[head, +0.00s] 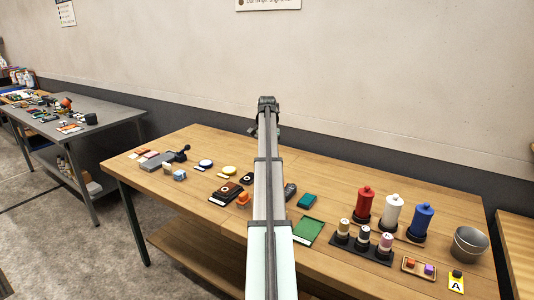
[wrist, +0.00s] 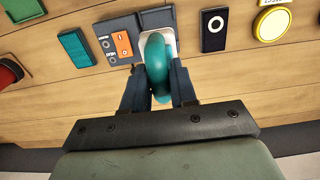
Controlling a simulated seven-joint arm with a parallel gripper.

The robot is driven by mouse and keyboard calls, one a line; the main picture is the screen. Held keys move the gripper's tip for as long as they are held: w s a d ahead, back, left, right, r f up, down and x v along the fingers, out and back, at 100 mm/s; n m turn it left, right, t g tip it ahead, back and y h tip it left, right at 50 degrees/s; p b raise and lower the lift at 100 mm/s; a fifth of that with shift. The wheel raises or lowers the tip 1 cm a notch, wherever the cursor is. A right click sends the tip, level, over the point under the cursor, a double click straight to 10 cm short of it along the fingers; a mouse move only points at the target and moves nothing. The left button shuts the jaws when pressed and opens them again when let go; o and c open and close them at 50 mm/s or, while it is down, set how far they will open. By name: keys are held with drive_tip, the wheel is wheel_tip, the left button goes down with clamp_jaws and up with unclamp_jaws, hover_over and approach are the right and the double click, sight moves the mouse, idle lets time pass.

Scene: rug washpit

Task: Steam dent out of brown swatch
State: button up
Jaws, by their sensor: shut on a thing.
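In the wrist view my gripper (wrist: 160,93) is shut on a teal rounded handle (wrist: 155,60). The far end of the handle is over a white part set in a dark base (wrist: 122,20) on the table. I cannot tell whether it is lifted clear. In the head view my arm hides the gripper and the handle. A brown swatch-like block (head: 229,190) with a pale ring lies left of my arm. Its dent cannot be made out.
The dark panel with an orange switch (wrist: 122,43) is left of the handle in the wrist view. A black block (wrist: 214,30) and yellow disc (wrist: 272,23) are right. In the head view, a teal block (head: 307,201), green mat (head: 308,230) and several spools and bottles stand right of my arm.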

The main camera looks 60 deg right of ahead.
clamp_jaws()
drive_tip(key=w+a, duration=1.2)
drive_tip(key=a, duration=0.4)
drive_tip(key=shift+a+r, duration=0.2)
